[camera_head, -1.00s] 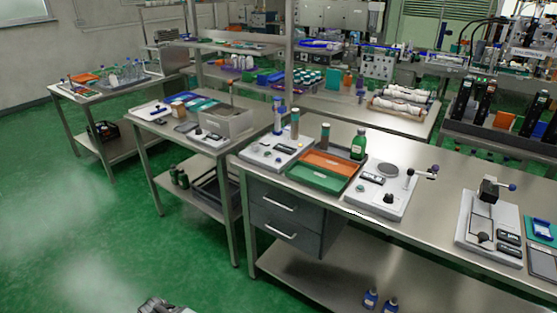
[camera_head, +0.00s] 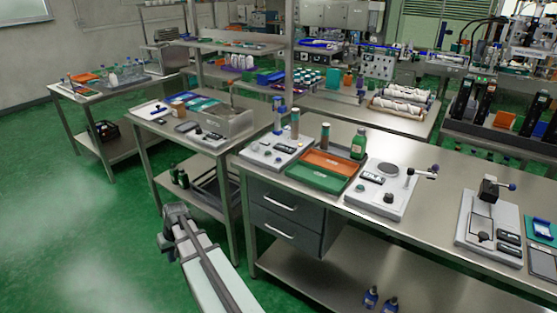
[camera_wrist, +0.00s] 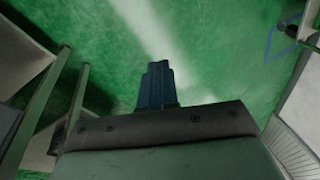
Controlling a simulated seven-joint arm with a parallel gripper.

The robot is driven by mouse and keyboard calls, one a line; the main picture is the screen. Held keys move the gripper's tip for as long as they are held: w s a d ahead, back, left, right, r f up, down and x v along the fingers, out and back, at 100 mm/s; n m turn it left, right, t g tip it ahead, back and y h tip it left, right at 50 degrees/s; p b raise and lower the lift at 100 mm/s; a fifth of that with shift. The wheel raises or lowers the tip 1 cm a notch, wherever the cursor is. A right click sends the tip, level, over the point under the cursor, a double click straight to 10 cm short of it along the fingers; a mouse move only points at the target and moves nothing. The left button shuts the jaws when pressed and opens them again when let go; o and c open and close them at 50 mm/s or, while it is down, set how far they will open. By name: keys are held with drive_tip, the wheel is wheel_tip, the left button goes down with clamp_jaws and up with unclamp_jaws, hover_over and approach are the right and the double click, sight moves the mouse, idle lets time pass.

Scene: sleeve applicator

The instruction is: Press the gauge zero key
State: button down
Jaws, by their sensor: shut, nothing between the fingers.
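My gripper (camera_wrist: 158,72) shows in the wrist view as dark blue fingers closed together, with nothing between them, over green floor. In the head view, part of my arm reaches up in front of the benches, apart from the bench devices. On the near bench (camera_head: 432,204) stand a pale device with a round plate, a small dark display and a black knob (camera_head: 382,188), a pale device with a black clamp (camera_head: 488,222), and a pale device with upright cylinders (camera_head: 272,150). The zero key is too small to tell apart.
An orange tray (camera_head: 329,163) and a green tray (camera_head: 318,178) lie between two devices, with a green bottle (camera_head: 358,145) behind. A drawer unit (camera_head: 285,215) hangs under the bench. Another bench (camera_head: 165,128) stands to the left. Floor at the left is clear.

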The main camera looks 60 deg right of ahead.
drive_tip(key=w+d+r+m+t, duration=0.1)
drive_tip(key=d+r, duration=0.3)
drive_tip(key=d, duration=0.3)
drive_tip(key=w+d+r+m+t, duration=0.1)
drive_tip(key=d+r, duration=0.2)
drive_tip(key=d, duration=0.4)
wheel_tip(320, 180, up, 25)
drive_tip(key=m+t+h, duration=0.1)
drive_tip(key=m+t, duration=0.1)
drive_tip(key=t, duration=0.3)
hover_over(281, 159)
drive_tip(key=shift+f, duration=0.2)
drive_tip(key=shift+f, duration=0.15)
drive_tip(key=shift+f, duration=4.3)
drive_tip(key=shift+f, duration=0.8)
drive_tip(key=shift+r, duration=0.8)
